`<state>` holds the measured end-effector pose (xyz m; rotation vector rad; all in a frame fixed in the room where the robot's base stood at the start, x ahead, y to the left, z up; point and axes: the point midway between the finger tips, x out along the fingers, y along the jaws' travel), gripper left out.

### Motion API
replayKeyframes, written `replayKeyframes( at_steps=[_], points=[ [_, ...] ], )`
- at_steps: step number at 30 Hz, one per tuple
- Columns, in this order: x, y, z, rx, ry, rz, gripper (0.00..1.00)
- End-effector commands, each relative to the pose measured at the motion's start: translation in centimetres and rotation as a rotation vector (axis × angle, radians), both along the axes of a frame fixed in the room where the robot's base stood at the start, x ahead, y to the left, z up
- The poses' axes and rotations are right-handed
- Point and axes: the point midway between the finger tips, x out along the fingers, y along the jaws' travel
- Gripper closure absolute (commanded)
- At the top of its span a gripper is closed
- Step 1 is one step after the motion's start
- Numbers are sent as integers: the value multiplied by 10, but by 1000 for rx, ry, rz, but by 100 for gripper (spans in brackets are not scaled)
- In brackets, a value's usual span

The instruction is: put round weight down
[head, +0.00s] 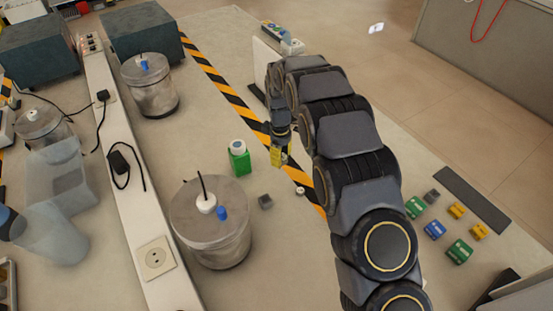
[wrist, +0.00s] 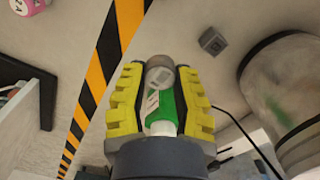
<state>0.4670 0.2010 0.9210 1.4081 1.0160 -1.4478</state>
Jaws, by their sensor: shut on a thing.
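The round weight (wrist: 160,76) is a small grey metal disc between my gripper's yellow fingertips in the wrist view. My gripper (wrist: 160,80) is shut on it. In the head view my gripper (head: 279,157) points down over the table near the striped tape, right of the green bottle. The weight cannot be made out there. The gap between weight and table cannot be judged.
A green bottle with a white cap (head: 239,160) stands close by; it shows behind the fingers in the wrist view (wrist: 167,108). A grey cube (head: 265,201) and a metal canister (head: 211,228) are near. Coloured blocks (head: 435,229) lie right of my arm.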

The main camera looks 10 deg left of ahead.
Motion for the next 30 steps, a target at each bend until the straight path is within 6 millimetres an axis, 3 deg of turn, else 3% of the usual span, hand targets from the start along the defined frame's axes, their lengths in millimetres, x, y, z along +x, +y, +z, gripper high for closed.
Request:
replayKeyframes(
  at_steps=[15,26,30],
  points=[
    [53,23,-54,0,-2,2,100],
    [62,26,-66,0,-1,1,100],
    [64,27,-81,-2,2,0,100]
  ],
)
